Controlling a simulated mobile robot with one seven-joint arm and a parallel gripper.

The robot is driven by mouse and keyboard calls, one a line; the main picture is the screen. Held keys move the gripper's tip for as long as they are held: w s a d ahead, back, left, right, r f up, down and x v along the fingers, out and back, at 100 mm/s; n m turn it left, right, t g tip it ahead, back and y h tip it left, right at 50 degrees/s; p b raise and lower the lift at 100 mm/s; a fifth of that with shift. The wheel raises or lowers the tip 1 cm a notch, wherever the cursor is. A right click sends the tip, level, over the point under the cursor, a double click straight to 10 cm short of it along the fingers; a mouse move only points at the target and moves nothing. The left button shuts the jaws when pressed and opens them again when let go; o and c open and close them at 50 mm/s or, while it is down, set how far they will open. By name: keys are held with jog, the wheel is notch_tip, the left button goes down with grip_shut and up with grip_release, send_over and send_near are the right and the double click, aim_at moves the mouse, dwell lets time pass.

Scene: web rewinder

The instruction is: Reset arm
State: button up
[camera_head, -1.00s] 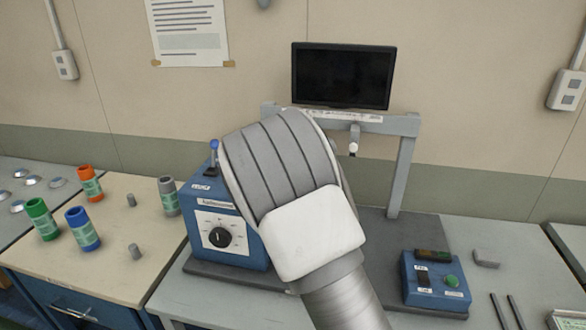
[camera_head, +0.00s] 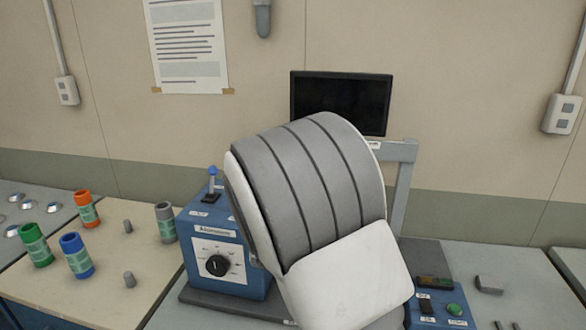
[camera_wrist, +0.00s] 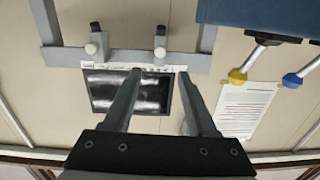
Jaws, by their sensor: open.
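My arm's large grey and white joint (camera_head: 310,190) fills the middle of the head view and hides my gripper there. In the wrist view my gripper (camera_wrist: 155,75) is open, with its two fingers apart and nothing between them. The fingers point toward the grey frame (camera_wrist: 130,60) of the rewinder, which carries two pegs with white ends. The frame and the dark monitor (camera_wrist: 130,92) appear upside down in that view. I cannot tell how far the fingertips are from the frame.
The blue box with a black dial (camera_head: 218,265) stands left of my arm. A smaller blue control box (camera_head: 438,308) with a green button is at right. Orange (camera_head: 86,209), green (camera_head: 36,245), blue (camera_head: 77,256) and grey (camera_head: 166,222) spools stand on the left table.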

jog(key=s+d+r+n+g+y, duration=0.1)
jog(key=s+d+r+g+y, duration=0.2)
jog(key=s, duration=0.5)
jog(key=s+d+r+g+y, duration=0.2)
jog(key=s+d+r+g, duration=0.15)
jog(key=s, duration=0.35)
jog(key=s+d+f+g+h, duration=0.1)
jog(key=s+d, duration=0.3)
jog(key=s, duration=0.7)
jog(key=s+d+f+n+g+h, duration=0.1)
jog(key=s+d+g, duration=0.3)
jog(key=s, duration=0.7)
jog(key=shift+s+f, duration=0.25)
jog(key=shift+f, duration=0.25)
